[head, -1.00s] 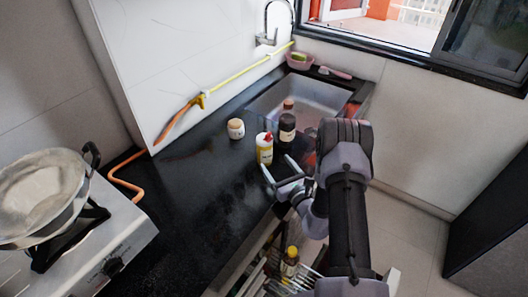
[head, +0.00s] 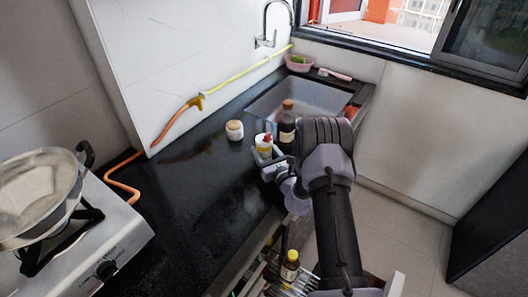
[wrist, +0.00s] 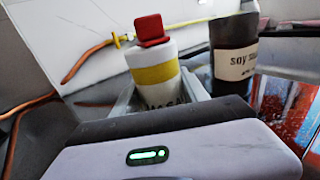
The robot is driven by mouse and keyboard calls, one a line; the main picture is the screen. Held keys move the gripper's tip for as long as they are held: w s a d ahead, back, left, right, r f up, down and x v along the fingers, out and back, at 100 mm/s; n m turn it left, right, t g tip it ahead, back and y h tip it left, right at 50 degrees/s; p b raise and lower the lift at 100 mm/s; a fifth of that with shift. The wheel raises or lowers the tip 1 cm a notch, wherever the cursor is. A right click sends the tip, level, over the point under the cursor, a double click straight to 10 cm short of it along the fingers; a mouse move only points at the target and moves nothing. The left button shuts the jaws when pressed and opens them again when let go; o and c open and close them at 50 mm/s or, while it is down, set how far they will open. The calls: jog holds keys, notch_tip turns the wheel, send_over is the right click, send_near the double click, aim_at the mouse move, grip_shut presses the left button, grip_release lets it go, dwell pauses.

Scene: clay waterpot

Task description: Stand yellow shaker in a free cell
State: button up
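The yellow shaker is a white bottle with a yellow band and a red cap (head: 264,142). It stands upright on the black counter, and in the wrist view (wrist: 153,70) it is tilted slightly. My gripper (head: 268,160) is low around the shaker, one finger on each side; in the wrist view (wrist: 163,95) the fingers look apart, with a small gap at the right. The shaker's lower part is hidden by my gripper. An open drawer (head: 265,245) below the counter holds a yellow-capped bottle (head: 290,267); its cells are mostly hidden by my arm.
A dark soy sauce bottle (head: 286,125) stands just right of the shaker, also close in the wrist view (wrist: 235,60). The sink (head: 312,100) lies behind. A pan (head: 38,195) sits on the stove. The near counter is clear.

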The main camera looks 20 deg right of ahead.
jog(key=c, duration=0.4)
jog(key=shift+r, duration=0.3)
jog(key=r+p, duration=0.2)
jog(key=r, duration=0.1)
jog(key=shift+s+d+r, duration=0.1)
jog(key=shift+s+r, duration=0.1)
jog(key=shift+r, duration=0.05)
jog(key=s+d+p, duration=0.3)
jog(key=s+d, duration=0.1)
jog(key=s, duration=1.1)
jog(key=s+a+r+n+g+y, duration=0.1)
jog(key=s+a+r+n+y, duration=0.2)
jog(key=a, duration=0.6)
jog(key=s+a+r+n+g+y, duration=0.15)
jog(key=a+r+y, duration=0.25)
jog(key=a, duration=0.5)
jog(key=m+t+h, duration=0.3)
jog(key=m+h, duration=0.2)
jog(key=h, duration=0.2)
send_near(268, 146)
jog(key=shift+n+g, duration=0.25)
jog(key=d, duration=0.1)
jog(key=s+d, duration=0.1)
jog(key=s+d+r, duration=0.1)
jog(key=d, duration=0.1)
jog(key=shift+r, duration=0.1)
